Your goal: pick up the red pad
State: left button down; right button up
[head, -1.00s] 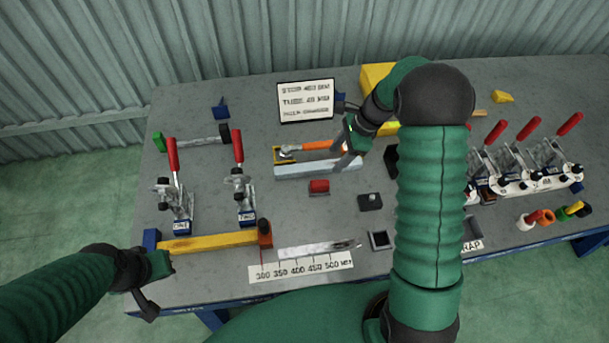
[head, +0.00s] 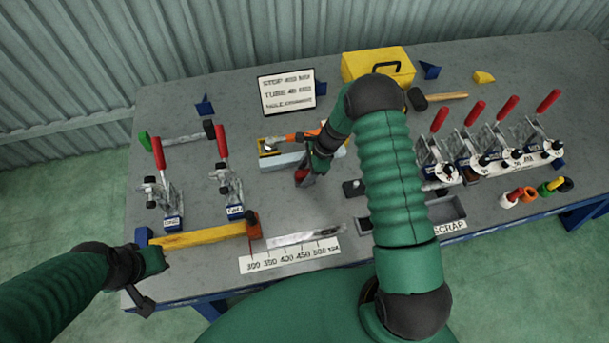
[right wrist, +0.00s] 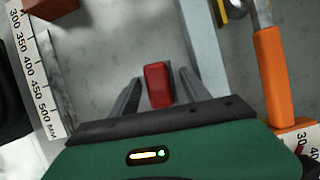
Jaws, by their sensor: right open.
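The red pad (right wrist: 158,84) is a small red block on the grey table. In the right wrist view it lies between the two fingers of my right gripper (right wrist: 157,90), which is open, with a gap on each side of the pad. In the head view the red pad (head: 302,174) is partly hidden by my right gripper (head: 305,180), which points down over it. My left gripper (head: 145,285) is at the table's front left edge, away from the pad. Its fingers are too small and dark to judge.
A pale bar (head: 288,161) and an orange-handled tool (head: 303,135) lie just behind the pad. A ruler strip (head: 290,255) lies in front. Red-handled clamps (head: 227,180) stand left, more (head: 480,140) right. The scrap tray (head: 450,210) is at right front.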

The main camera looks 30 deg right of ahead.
jog(key=shift+d+f, duration=0.1)
jog(key=shift+d, duration=0.2)
jog(key=c, duration=0.4)
jog(key=shift+a, duration=0.1)
jog(key=c, duration=0.3)
jog(key=shift+s+a+r, duration=0.1)
jog(key=shift+a+r, duration=0.1)
jog(key=shift+a, duration=0.1)
jog(key=c, duration=0.4)
jog(key=shift+a, duration=0.15)
grip_shut()
pick_arm(q)
jog(key=shift+a, duration=0.25)
jog(key=shift+d, duration=0.1)
